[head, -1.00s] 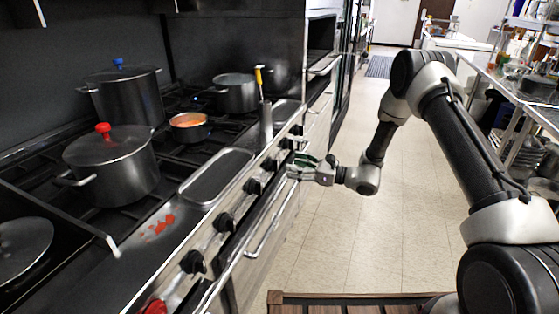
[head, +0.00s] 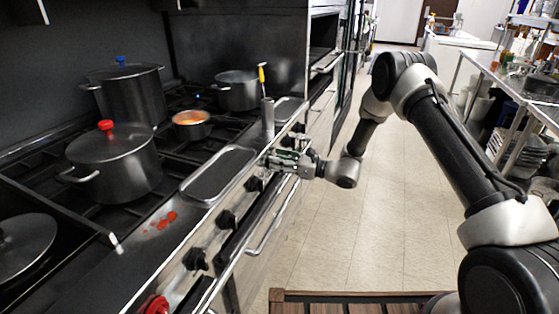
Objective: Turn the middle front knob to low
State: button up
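The stove's front panel carries a row of black knobs. One black knob (head: 254,184) is just nearer to me than my gripper, and others (head: 226,219) (head: 196,258) follow toward the lower left. A red knob (head: 155,305) is at the bottom edge. My gripper (head: 272,160) is at the panel, its fingers apart and pointing at the knob row, beyond the nearest clearly visible black knob. The fingers hide the panel there, so I cannot tell whether they touch a knob. The pointers' settings are too small to read.
A long handrail (head: 272,222) runs below the knobs. A metal tray (head: 218,174) and a tall holder with a yellow-handled tool (head: 267,118) stand on the stove's front ledge. Pots, including a red-knobbed one (head: 113,160), stand behind. The floor aisle (head: 350,225) is clear.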

jog(key=shift+c, duration=0.8)
jog(key=shift+s+n, duration=0.1)
jog(key=shift+n, duration=0.2)
jog(key=n, duration=0.2)
jog(key=shift+s+a+n, duration=0.1)
jog(key=shift+s+n, duration=0.1)
jog(key=shift+n, duration=0.1)
jog(key=shift+s+a+f+n, duration=0.1)
jog(key=shift+s+n, duration=0.05)
jog(key=shift+n, duration=0.75)
jog(key=shift+s+f+n, duration=0.1)
jog(key=shift+s+n, duration=0.05)
jog(key=shift+n, duration=0.75)
jog(key=o, duration=1.1)
jog(key=shift+c, duration=0.2)
